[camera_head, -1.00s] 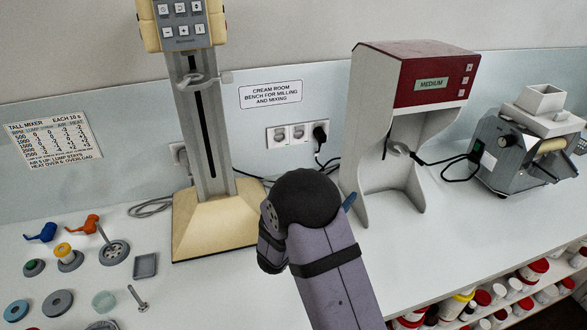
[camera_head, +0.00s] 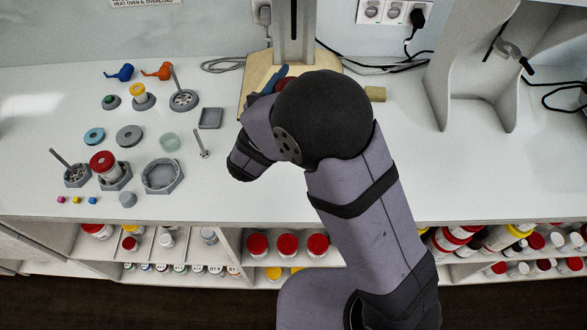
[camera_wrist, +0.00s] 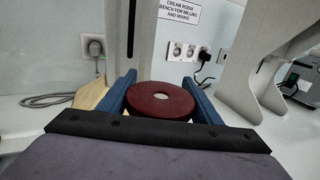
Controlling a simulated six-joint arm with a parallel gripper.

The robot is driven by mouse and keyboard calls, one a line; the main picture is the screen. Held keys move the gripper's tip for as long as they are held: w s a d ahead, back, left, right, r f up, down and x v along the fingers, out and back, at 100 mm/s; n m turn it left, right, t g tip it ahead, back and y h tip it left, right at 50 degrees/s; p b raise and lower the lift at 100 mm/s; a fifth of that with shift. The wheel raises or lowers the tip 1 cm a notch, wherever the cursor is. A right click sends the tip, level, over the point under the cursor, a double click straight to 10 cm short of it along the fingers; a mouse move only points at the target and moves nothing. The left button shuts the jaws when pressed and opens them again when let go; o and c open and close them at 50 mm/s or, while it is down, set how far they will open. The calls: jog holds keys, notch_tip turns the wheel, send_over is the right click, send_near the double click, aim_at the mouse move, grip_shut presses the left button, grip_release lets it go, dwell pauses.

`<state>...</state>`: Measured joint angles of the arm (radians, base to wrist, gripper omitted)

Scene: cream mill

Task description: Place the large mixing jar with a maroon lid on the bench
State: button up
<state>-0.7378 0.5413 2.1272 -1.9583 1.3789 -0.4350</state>
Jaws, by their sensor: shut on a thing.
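My gripper (camera_wrist: 158,80) has its two blue fingers on either side of a round maroon lid (camera_wrist: 160,101) in the wrist view. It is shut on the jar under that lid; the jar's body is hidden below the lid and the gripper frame. In the head view a sliver of the maroon lid (camera_head: 286,84) and one blue finger show beside my dark wrist, in front of the tall mixer's cream base (camera_head: 257,83). The white bench (camera_head: 408,140) runs beneath. Whether the jar touches the bench cannot be seen.
Several small parts, including a red-lidded jar (camera_head: 103,162) and a hexagonal tray (camera_head: 162,177), lie on the bench at left. A grey machine stand (camera_head: 450,75) is at right. A small tan block (camera_head: 375,94) lies near my wrist. The bench between block and stand is clear.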

aim_at(281, 84)
jog(key=shift+n+y, duration=0.3)
jog(key=shift+y, duration=0.1)
jog(key=s+a, duration=0.1)
jog(key=a, duration=0.1)
jog(key=s+a, duration=0.1)
jog(key=a, duration=0.1)
jog(key=shift+s+b, duration=0.4)
jog(key=shift+s+a+r+h, duration=0.1)
jog(key=shift+s+a+h, duration=0.05)
jog(key=shift+s, duration=0.45)
jog(key=shift+s+a+r+h, duration=0.1)
jog(key=shift+s+a+h, duration=0.05)
jog(key=shift+s, duration=0.45)
jog(key=s+d+m+g+h, duration=0.2)
jog(key=s+d+m+h, duration=0.15)
jog(key=d, duration=0.25)
jog(key=shift+w+f+p, duration=0.15)
jog(key=shift+f+p, duration=0.2)
jog(key=shift+f, duration=4.9)
jog(key=shift+f, duration=0.2)
jog(key=o, duration=1.1)
jog(key=shift+o, duration=0.2)
jog(key=shift+r, duration=0.1)
